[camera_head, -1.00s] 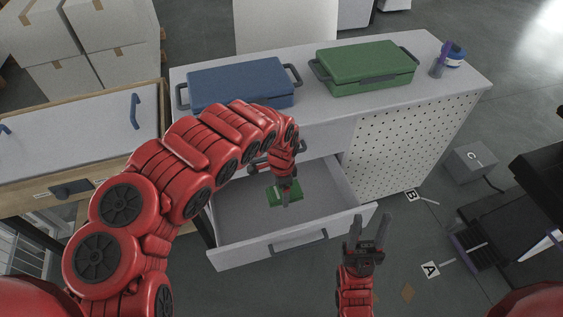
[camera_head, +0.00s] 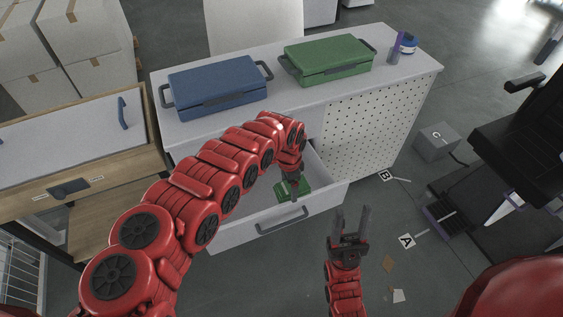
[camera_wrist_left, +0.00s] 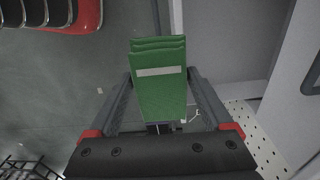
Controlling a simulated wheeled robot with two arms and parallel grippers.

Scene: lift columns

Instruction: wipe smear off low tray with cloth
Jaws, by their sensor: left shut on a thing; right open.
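A folded green cloth (camera_head: 288,188) with a pale strip is held by my left gripper (camera_head: 294,197). In the left wrist view the cloth (camera_wrist_left: 160,95) sits between the two dark fingers, which are shut on it. In the head view the cloth is over the right part of an open grey drawer (camera_head: 238,214), close to its front wall; I cannot tell whether it touches the drawer. No smear shows, and I see no tray apart from this drawer. My right gripper (camera_head: 350,225) is open and empty, to the right of the drawer front.
The drawer belongs to a pale bench (camera_head: 300,100) bearing a blue case (camera_head: 218,85), a green case (camera_head: 328,58) and a small blue-labelled container (camera_head: 408,44). A wooden cabinet (camera_head: 130,185) stands at left. A grey box (camera_head: 437,142) and dark equipment (camera_head: 510,150) stand at right.

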